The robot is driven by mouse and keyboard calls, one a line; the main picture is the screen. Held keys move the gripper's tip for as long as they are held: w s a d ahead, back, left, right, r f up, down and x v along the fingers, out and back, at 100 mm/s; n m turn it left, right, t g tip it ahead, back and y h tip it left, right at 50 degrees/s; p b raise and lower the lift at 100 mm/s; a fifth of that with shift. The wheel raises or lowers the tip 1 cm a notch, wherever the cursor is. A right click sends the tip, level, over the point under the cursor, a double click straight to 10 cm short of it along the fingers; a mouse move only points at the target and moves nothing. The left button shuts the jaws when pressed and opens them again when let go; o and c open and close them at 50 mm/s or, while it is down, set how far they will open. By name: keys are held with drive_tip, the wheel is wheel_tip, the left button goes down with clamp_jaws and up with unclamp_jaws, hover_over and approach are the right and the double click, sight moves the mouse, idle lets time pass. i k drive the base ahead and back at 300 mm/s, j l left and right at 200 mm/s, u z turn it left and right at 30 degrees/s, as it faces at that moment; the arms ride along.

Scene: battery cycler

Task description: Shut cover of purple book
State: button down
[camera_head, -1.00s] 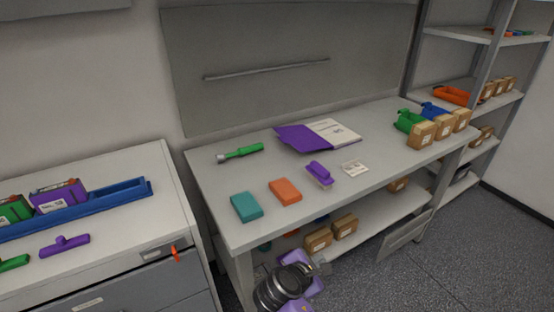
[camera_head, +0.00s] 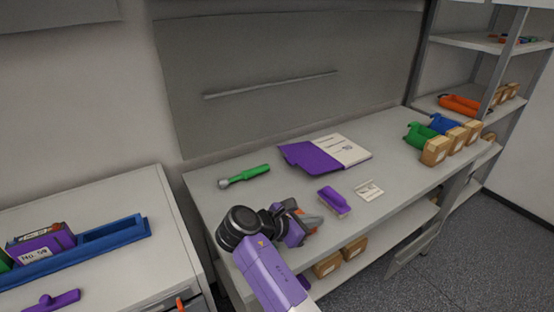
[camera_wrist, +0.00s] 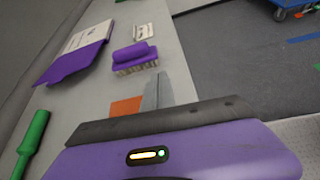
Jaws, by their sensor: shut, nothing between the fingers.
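The purple book (camera_head: 330,153) lies open on the workbench, its purple cover (camera_head: 308,158) spread to the left and its white printed page (camera_head: 345,149) on the right. In the wrist view the cover (camera_wrist: 75,64) and page (camera_wrist: 90,37) show at upper left. My gripper (camera_head: 309,222) is over the front of the bench, apart from the book, to its front left. In the wrist view its fingers (camera_wrist: 158,92) are shut and hold nothing, above an orange block (camera_wrist: 126,106).
A purple brush (camera_head: 333,200) and a small white card (camera_head: 369,190) lie in front of the book. A green-handled tool (camera_head: 245,175) lies left of it. Green (camera_head: 421,135) and blue (camera_head: 443,124) bins and cardboard boxes (camera_head: 436,151) stand at the bench's right.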

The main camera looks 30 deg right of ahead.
sight(312, 158)
drive_tip(key=i, duration=1)
